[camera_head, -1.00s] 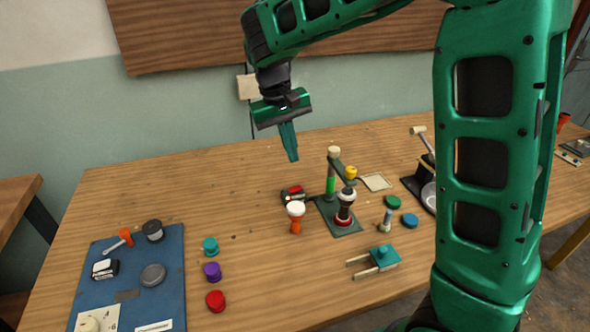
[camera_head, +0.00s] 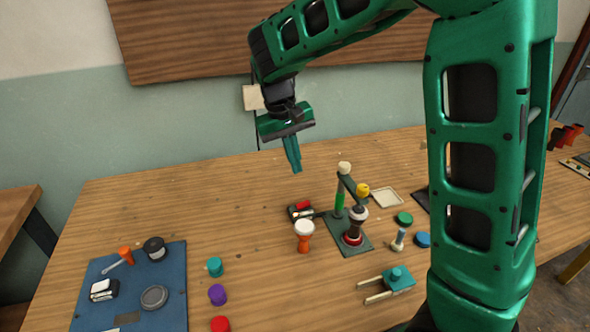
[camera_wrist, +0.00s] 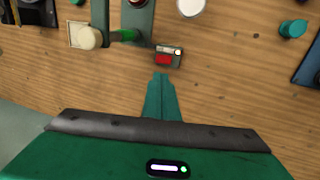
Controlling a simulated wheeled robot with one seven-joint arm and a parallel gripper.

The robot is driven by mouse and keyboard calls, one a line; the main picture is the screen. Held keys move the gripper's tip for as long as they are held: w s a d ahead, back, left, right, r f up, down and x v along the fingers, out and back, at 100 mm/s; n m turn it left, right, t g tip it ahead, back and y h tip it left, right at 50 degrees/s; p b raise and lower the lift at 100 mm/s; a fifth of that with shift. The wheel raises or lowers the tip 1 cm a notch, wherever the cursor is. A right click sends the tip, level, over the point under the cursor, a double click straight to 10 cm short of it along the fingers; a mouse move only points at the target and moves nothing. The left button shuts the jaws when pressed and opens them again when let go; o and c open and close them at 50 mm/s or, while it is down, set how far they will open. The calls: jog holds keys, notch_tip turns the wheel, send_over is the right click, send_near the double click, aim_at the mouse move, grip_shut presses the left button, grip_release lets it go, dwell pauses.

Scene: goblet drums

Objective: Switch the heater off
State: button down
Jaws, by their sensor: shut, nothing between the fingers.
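A small dark switch box (camera_head: 300,211) with a red button sits on the table, left of the green stand (camera_head: 352,238). In the wrist view the switch box (camera_wrist: 168,57) shows its red button and a small bright spot beside it. A dark lead seems to join the box to the stand. The stand carries a green post and an arm over a small dark goblet drum (camera_head: 354,226). My gripper (camera_head: 296,170) is shut and empty, pointing down above the table, behind the box and apart from it. Its closed fingertips (camera_wrist: 160,76) also show in the wrist view.
An orange-and-white goblet drum (camera_head: 304,236) stands just in front of the box. A blue mat (camera_head: 172,297) with tools lies at the left, several coloured caps beside it. A teal clamp (camera_head: 395,279) lies at the front right. The table behind the box is clear.

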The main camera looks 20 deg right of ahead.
aim_at(306, 203)
jog(key=x, duration=1.2)
